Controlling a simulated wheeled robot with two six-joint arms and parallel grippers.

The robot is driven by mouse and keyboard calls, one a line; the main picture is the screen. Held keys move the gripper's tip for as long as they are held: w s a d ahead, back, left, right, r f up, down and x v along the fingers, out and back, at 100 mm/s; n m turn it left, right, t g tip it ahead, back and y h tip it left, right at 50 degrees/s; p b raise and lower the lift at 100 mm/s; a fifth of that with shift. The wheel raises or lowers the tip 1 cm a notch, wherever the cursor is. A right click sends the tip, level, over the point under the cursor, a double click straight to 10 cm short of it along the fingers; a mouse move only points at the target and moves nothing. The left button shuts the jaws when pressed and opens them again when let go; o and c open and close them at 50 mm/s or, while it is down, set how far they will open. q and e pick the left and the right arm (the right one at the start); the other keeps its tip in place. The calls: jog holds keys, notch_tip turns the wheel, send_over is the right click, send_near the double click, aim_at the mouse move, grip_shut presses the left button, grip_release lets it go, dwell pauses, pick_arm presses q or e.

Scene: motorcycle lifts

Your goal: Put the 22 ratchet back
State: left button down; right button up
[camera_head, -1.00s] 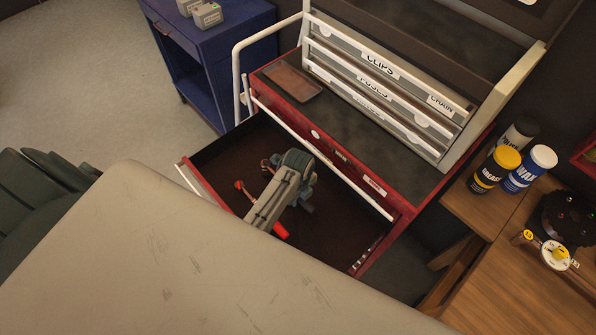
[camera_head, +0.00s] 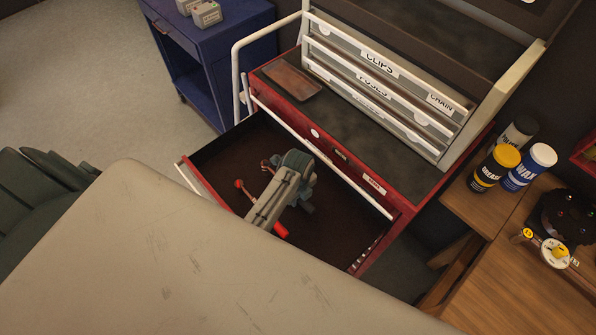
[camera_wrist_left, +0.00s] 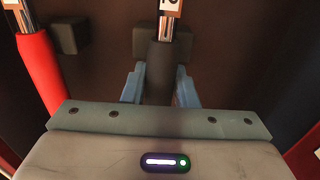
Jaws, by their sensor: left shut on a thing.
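My left gripper (camera_head: 303,196) is inside the open red drawer (camera_head: 222,157). In the left wrist view its two blue fingers are shut on the dark handle of a ratchet (camera_wrist_left: 159,72). A tag at that ratchet's top is cut off by the picture edge, so I cannot read its number. A red-handled tool (camera_wrist_left: 38,72) lies to its left, apart from the fingers, also with a cut-off tag. In the head view, red tool parts show on the drawer floor (camera_head: 240,184) and beside my arm (camera_head: 281,230). My right gripper is not in view.
A red cabinet top with a brown tray (camera_head: 291,81) and a labelled rack (camera_head: 375,85) stands behind the drawer. A beige surface (camera_head: 190,260) fills the front. Grease (camera_head: 495,168) and wax (camera_head: 530,168) tubs stand at right. The drawer's right part is clear.

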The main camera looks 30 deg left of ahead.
pick_arm(q)
jog(key=c, duration=1.1)
grip_release()
jog(key=shift+f, duration=0.1)
jog(key=shift+r, duration=0.4)
notch_tip(320, 180, up, 9)
jog(key=shift+f+b, duration=0.1)
jog(key=shift+b, duration=1.15)
jog(key=shift+r, duration=0.65)
